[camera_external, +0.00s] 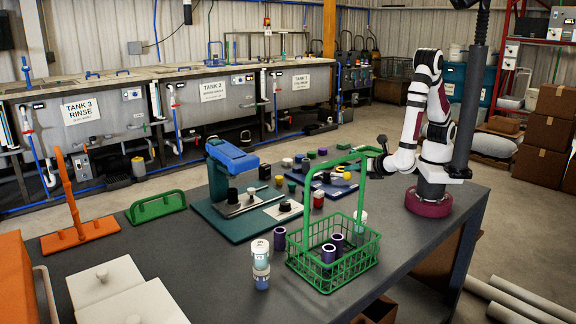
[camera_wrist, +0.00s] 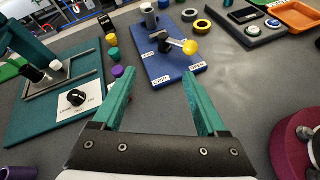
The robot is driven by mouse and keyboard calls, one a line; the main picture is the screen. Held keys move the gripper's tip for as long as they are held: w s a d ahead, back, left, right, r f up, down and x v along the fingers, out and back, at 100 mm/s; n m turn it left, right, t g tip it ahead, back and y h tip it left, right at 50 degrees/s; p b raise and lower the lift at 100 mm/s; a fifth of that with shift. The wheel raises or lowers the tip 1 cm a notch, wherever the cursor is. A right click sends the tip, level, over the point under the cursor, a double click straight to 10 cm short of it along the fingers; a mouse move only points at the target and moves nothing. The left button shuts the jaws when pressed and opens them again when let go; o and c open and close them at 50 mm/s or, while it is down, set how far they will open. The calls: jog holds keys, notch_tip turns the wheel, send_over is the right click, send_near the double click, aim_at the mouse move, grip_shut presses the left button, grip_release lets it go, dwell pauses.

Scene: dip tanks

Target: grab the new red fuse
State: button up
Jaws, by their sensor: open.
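A small red cylinder (camera_external: 318,199) stands on the grey table, just right of the teal fixture. It looks like the red fuse, but its markings are too small to read. I cannot make it out in the wrist view, where my gripper may hide it. My gripper (camera_wrist: 157,80) has its two teal fingers spread apart with nothing between them. They point toward a blue board (camera_wrist: 165,65) that carries a yellow-knobbed lever (camera_wrist: 189,47). In the external view, the green basket handle partly covers my gripper.
A green wire basket (camera_external: 333,272) holding dark cylinders stands at the table's front, its tall handle rising near my gripper. The teal fixture (camera_wrist: 35,125) with a black dial lies left. Small purple (camera_wrist: 117,71) and green caps (camera_wrist: 113,54) stand between fixture and board. An orange tray (camera_wrist: 298,15) lies right.

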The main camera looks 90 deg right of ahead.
aim_at(322, 195)
jog(key=w+a+f+n+t+y, duration=0.35)
jog(key=a+f+n, duration=0.2)
jog(key=n, duration=0.25)
jog(key=shift+t+h, duration=0.25)
jog(key=shift+h, duration=0.2)
jog(key=x, duration=0.7)
jog(key=shift+w, duration=0.1)
jog(key=x, duration=0.6)
jog(key=shift+w+a+f, duration=0.25)
jog(key=shift+w+f, duration=0.05)
jog(key=shift+f, duration=0.05)
grip_shut()
